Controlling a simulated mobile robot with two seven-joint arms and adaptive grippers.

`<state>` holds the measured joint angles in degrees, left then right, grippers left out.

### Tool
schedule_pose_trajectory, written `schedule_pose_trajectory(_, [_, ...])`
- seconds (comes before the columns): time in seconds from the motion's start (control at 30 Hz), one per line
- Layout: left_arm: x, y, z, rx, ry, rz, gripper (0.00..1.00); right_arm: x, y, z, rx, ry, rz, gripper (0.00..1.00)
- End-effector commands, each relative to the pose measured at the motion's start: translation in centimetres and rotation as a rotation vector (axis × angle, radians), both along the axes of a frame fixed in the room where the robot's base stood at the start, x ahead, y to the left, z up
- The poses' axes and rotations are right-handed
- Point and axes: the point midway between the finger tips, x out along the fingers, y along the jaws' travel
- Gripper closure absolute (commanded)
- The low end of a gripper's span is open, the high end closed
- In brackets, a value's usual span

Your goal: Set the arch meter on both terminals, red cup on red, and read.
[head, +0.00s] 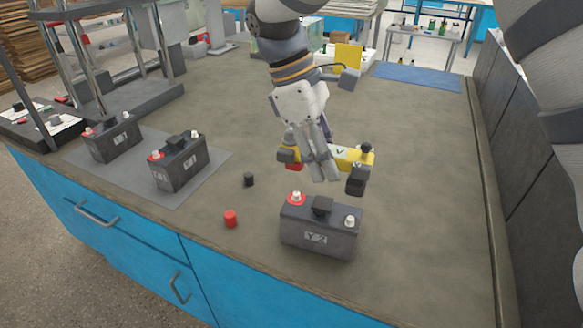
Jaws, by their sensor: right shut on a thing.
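My right gripper (322,172) comes down from the top middle and is shut on the yellow arch meter (358,155). The meter's red cup (293,166) is at the left and its dark cup (356,184) at the right. The meter is held above and behind the nearest dark battery (318,240), apart from its terminals. That battery has a red-ringed terminal (296,198) at left and a pale terminal (349,220) at right. The fingers hide the middle of the meter. My left gripper is not in view.
A loose red cap (231,218) and a black cap (249,180) lie on the bench left of the battery. Two more batteries (180,162) (112,138) stand on a grey mat (212,170). A metal frame (120,95) stands at back left. The bench's right side is clear.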

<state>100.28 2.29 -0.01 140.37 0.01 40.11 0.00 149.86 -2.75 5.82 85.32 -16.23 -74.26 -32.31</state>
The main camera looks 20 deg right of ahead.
Motion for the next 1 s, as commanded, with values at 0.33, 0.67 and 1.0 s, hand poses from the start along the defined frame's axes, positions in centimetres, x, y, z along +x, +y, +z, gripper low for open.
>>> schedule_pose_trajectory(0.33, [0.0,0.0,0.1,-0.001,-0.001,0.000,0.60,0.0,-0.4,0.0,0.000,0.002,-0.005,1.00])
schedule_pose_trajectory(0.67, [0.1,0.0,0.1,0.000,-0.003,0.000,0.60,0.0,-0.3,-2.9,-0.001,0.007,-0.005,1.00])
schedule_pose_trajectory(1.0, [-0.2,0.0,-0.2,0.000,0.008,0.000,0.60,0.0,-0.3,-5.7,-0.001,0.003,-0.006,1.00])
